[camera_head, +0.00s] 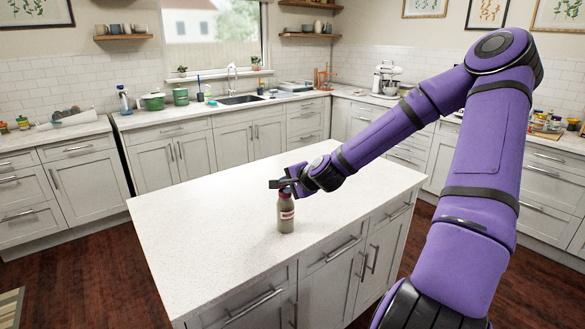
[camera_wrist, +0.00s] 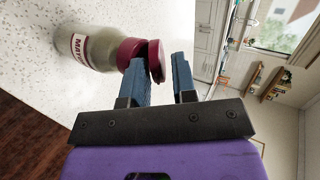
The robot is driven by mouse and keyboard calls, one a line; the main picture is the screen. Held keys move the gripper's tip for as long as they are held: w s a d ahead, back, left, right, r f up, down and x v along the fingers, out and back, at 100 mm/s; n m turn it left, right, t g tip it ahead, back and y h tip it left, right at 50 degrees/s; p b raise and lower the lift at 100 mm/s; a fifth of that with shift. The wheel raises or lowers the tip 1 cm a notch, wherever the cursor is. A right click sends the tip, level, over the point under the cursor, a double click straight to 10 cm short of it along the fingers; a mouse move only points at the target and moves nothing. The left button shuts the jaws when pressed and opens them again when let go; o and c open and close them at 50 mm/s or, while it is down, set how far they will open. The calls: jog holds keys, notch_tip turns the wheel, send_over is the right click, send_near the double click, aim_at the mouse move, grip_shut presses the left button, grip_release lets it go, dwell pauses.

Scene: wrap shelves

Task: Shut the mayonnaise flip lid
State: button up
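The mayonnaise bottle (camera_head: 286,217) stands upright on the island counter. In the wrist view the bottle (camera_wrist: 90,48) appears sideways, with a pale body, a label starting "MAY" and a maroon cap (camera_wrist: 129,52). Its maroon flip lid (camera_wrist: 155,58) shows at the end of the cap, tilted partly away from it. My gripper (camera_head: 282,184) is at the top of the bottle. In the wrist view its two blue fingers (camera_wrist: 161,70) are apart, with the lid's edge between or just past their tips. I cannot tell whether a finger touches the lid.
The white island counter (camera_head: 210,225) is otherwise clear around the bottle. Back counters with a sink (camera_head: 240,99), green pots (camera_head: 154,102) and a white mixer (camera_head: 386,78) stand well away. The wooden floor (camera_head: 75,260) shows at the left.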

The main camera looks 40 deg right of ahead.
jog(key=shift+w+r+g, duration=0.25)
jog(key=shift+g, duration=0.6)
jog(key=shift+w+r+g, duration=0.25)
jog(key=shift+g, duration=0.6)
jog(key=shift+a, duration=0.1)
jog(key=shift+w+r+g, duration=0.15)
jog(key=shift+w+g, duration=0.1)
jog(key=shift+g, duration=0.4)
jog(key=shift+w+r+g, duration=0.1)
jog(key=shift+w+g, duration=0.1)
jog(key=shift+g, duration=0.45)
jog(key=a+v, duration=0.1)
jog(key=v, duration=0.9)
jog(key=shift+s+d+r, duration=0.2)
jog(key=shift+d+r, duration=0.15)
